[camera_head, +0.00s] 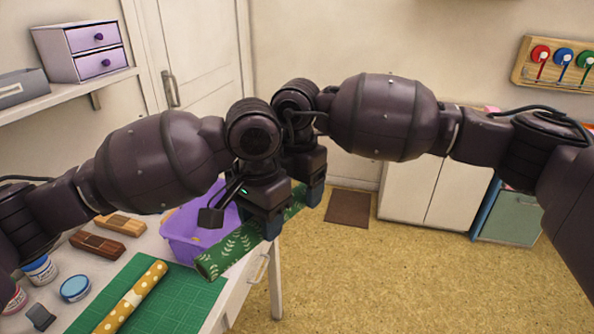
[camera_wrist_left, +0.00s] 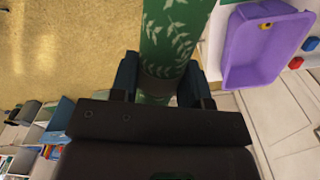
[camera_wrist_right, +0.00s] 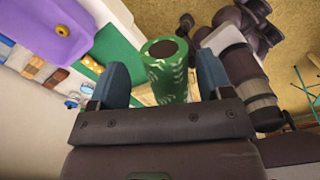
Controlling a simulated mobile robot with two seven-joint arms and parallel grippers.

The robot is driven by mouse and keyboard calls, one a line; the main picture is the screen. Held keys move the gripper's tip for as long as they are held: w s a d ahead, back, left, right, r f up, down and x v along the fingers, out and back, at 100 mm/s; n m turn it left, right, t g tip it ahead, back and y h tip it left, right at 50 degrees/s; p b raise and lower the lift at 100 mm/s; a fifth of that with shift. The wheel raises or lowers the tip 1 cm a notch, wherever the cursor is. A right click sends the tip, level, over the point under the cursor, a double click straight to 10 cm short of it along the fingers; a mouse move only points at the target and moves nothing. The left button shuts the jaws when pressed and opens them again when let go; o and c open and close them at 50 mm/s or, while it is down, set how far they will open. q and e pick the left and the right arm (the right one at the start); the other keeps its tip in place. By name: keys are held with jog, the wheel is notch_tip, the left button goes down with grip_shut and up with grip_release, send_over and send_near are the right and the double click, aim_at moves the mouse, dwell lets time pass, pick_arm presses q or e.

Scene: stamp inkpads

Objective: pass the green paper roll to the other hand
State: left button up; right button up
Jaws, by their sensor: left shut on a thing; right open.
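The green paper roll (camera_head: 232,252) with pale leaf prints is held tilted above the table's edge. My left gripper (camera_head: 268,230) is shut on it; the left wrist view shows the roll (camera_wrist_left: 172,35) between the left fingers (camera_wrist_left: 162,85). My right gripper (camera_head: 314,192) is open beside the roll's far end, just behind the left gripper. In the right wrist view the hollow end of the roll (camera_wrist_right: 168,72) shows between the spread right fingers (camera_wrist_right: 163,82). I cannot tell whether they touch it.
A purple bin (camera_head: 180,245) stands on the table behind the roll. A yellow dotted roll (camera_head: 130,298) lies on a green cutting mat (camera_head: 185,305). Wooden blocks (camera_head: 120,224) and jars (camera_head: 75,289) are at the left. Open floor lies to the right of the table.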

jog(key=shift+f, duration=0.45)
jog(key=c, duration=0.9)
pick_arm(q)
jog(key=o, duration=1)
pick_arm(e)
jog(key=shift+c, duration=0.7)
pick_arm(q)
jog(key=shift+r, duration=0.1)
notch_tip(320, 180, up, 12)
jog(key=shift+f, duration=0.1)
